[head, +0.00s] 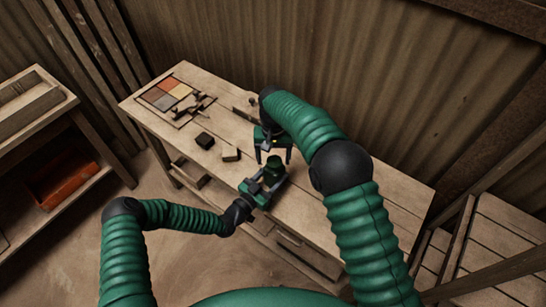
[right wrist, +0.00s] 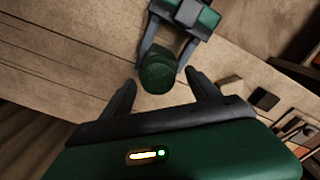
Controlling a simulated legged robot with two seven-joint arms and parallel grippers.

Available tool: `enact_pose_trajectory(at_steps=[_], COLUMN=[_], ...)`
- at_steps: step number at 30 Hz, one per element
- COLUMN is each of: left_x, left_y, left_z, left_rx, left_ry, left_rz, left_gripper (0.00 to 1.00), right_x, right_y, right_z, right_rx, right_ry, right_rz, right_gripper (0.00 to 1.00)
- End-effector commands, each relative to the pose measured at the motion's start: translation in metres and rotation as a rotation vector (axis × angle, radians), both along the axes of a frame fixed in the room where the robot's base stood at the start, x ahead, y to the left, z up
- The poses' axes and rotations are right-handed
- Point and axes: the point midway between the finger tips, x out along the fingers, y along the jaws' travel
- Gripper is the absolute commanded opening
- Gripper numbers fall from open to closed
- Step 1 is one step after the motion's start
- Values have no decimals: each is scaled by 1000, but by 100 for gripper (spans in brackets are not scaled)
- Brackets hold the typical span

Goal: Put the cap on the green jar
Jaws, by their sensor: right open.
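The green jar (head: 273,170) stands at the front part of the workbench, dark green and round. In the right wrist view the jar (right wrist: 158,74) shows from above as a dark, round, rough-looking top; I cannot tell whether that is a cap. My left gripper (head: 268,180) reaches in from the front, and its two fingers (right wrist: 163,66) close on the jar's sides. My right gripper (head: 273,160) is open above the jar, pointing down. In the right wrist view its fingertips (right wrist: 160,82) spread either side of the jar's top, with nothing held. No separate cap can be made out.
A black block (head: 205,140) and a small wooden block (head: 231,155) lie on the workbench (head: 335,190) left of the jar. A tray of coloured tiles (head: 167,92) lies at the far left end. The bench's right part is clear. A corrugated wall stands behind.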

Motion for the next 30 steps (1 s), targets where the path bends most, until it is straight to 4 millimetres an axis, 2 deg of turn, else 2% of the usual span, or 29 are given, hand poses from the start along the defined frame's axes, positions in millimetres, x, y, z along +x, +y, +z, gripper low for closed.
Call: enact_pose_trajectory(at_steps=[5, 9, 15, 20, 28, 29, 30], left_x=[1, 1, 1, 1, 1, 1, 1], left_y=[1, 1, 1, 1, 1, 1, 1], left_z=[0, 0, 0, 0, 0, 0, 0], left_rx=[1, 1, 1, 1, 1, 1, 1], left_ry=[1, 1, 1, 1, 1, 1, 1], left_rz=[3, 3, 3, 3, 3, 3, 3], left_gripper=[0, 0, 0, 0, 0, 59, 64], right_x=[2, 2, 2, 2, 2, 2, 2], right_y=[1, 1, 1, 2, 1, 1, 1], right_z=[29, 64, 102, 115, 116, 116, 116], right_rx=[2, 2, 2, 1, 1, 1, 1], right_ry=[-6, -6, -4, -3, -1, -1, -1], right_rz=[0, 0, 0, 0, 0, 0, 0], right_gripper=[70, 70, 70, 70, 70, 70, 70])
